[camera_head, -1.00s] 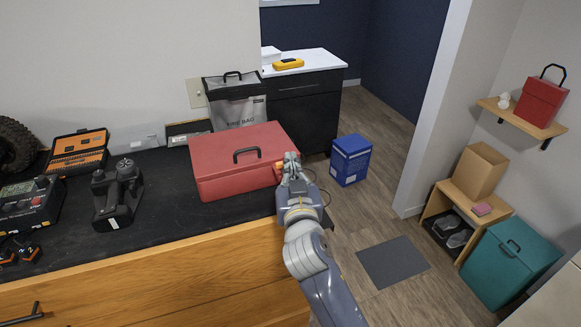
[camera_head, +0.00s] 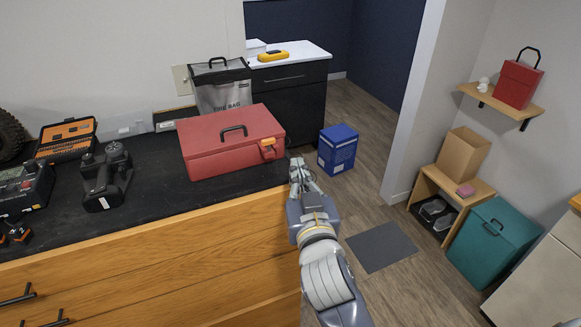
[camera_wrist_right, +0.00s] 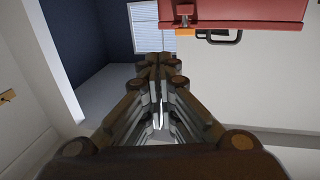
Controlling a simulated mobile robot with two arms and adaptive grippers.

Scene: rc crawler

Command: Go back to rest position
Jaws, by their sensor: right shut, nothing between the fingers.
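My right gripper (camera_head: 299,166) is shut and empty, just off the right end of the dark countertop, beside the red toolbox. In the right wrist view its fingers (camera_wrist_right: 158,65) meet with nothing between them. The red toolbox (camera_head: 212,150) sits closed on the counter, with a black handle on its lid and an orange latch (camera_head: 268,143) at its right front. The toolbox's edge also shows at the top of the right wrist view (camera_wrist_right: 240,10). A small gap shows between gripper and toolbox. My left gripper is not in view.
The black countertop (camera_head: 150,205) over wooden drawers holds a controller (camera_head: 104,178), an orange case (camera_head: 66,138) and a fire bag (camera_head: 222,92). A blue box (camera_head: 338,148) stands on the floor beyond my right gripper.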

